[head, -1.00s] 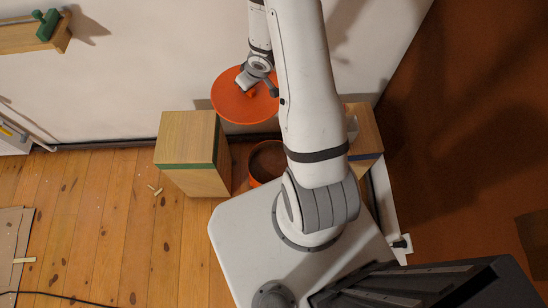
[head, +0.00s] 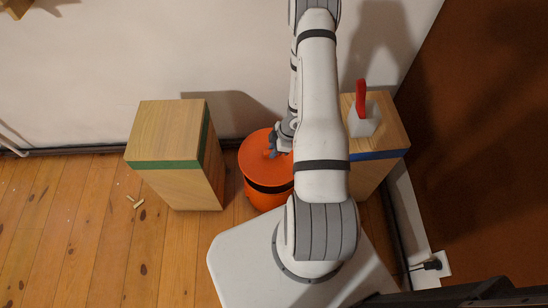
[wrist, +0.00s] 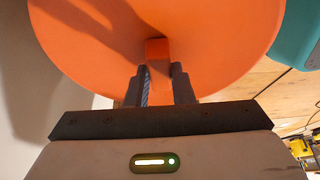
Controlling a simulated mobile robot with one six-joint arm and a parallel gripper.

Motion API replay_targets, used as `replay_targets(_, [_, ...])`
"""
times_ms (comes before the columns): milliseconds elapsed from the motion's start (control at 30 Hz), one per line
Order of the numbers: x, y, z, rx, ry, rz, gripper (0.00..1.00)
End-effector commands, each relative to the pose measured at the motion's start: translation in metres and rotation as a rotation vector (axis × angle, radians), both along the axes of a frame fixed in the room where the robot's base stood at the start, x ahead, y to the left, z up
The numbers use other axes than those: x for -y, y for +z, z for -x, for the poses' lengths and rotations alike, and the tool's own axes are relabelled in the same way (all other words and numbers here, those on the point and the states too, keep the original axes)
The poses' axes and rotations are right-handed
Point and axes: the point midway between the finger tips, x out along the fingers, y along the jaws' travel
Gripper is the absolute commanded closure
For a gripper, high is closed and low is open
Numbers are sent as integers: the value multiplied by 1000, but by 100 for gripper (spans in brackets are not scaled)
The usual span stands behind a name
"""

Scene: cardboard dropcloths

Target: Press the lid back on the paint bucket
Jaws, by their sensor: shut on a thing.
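The round orange lid (head: 257,165) is over the orange paint bucket (head: 264,201) in the head view. A dark band shows between the lid's near edge and the bucket's front rim, so the lid looks apart from the rim there. The far side of the rim is hidden by the lid. My gripper (head: 273,149) is above the lid. In the wrist view my gripper (wrist: 159,75) is shut on the small orange grip block in the middle of the lid (wrist: 220,40). The bucket is not clearly visible in that view.
A wooden stand with a green stripe (head: 158,133) is left of the bucket. A wooden stand with a blue stripe (head: 369,177) is to the right, bearing a pale block with a red upright piece (head: 361,98). The wall is behind. A teal thing (wrist: 298,30) edges the wrist view.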

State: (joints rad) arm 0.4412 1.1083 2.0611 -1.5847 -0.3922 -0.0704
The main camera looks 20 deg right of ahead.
Motion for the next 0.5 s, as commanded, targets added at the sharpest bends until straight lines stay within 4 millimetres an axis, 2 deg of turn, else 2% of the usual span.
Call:
replay_targets(33, [1, -7, 2, 1, 9, 0, 100])
replay_targets(267, [1, -13, 3, 1, 19, 0, 100])
replay_targets(500, [1, -32, 3, 1, 18, 0, 100])
